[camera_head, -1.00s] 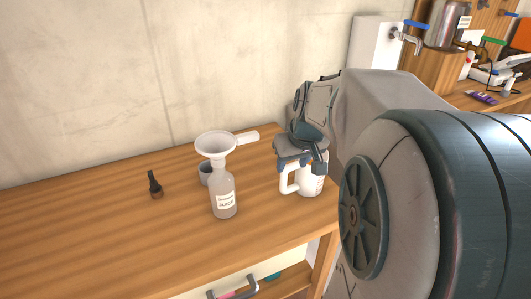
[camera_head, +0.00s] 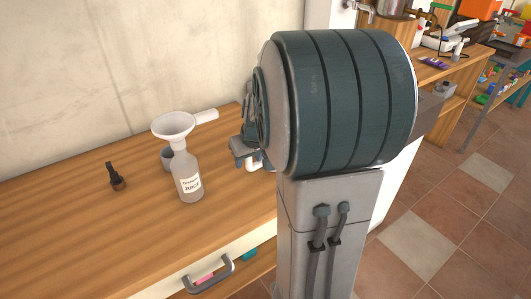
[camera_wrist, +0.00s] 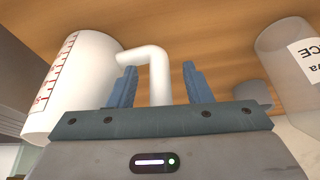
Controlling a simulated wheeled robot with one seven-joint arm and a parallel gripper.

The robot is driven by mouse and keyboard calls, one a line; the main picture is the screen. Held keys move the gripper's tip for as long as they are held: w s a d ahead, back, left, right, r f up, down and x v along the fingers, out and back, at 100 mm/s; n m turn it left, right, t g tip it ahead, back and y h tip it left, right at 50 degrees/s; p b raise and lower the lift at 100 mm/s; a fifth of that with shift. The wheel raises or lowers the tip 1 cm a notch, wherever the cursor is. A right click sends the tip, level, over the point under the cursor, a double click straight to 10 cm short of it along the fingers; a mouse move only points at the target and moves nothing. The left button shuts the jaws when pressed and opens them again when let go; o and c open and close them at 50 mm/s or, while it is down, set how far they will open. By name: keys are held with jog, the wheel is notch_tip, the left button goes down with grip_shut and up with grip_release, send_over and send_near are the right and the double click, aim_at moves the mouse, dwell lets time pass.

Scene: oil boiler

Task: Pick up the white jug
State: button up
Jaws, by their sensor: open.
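The white jug (camera_wrist: 88,82) shows in the wrist view at the left, with red measuring marks on its side. Its white handle (camera_wrist: 157,72) reaches in between the two open fingers of my gripper (camera_wrist: 157,84). The fingers stand apart on either side of the handle, and I cannot tell whether either one touches it. In the head view my arm hides most of the jug; only a bit of its handle (camera_head: 252,166) shows beneath my gripper (camera_head: 240,152).
A labelled juice bottle (camera_head: 188,178) with a white funnel (camera_head: 173,125) in it stands left of my gripper. A small grey cup (camera_head: 167,158) is behind it, and a small dark bottle (camera_head: 117,178) is farther left. The left of the wooden counter (camera_head: 60,220) is clear.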

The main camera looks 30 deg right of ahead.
grip_shut()
jog(key=shift+r, duration=0.15)
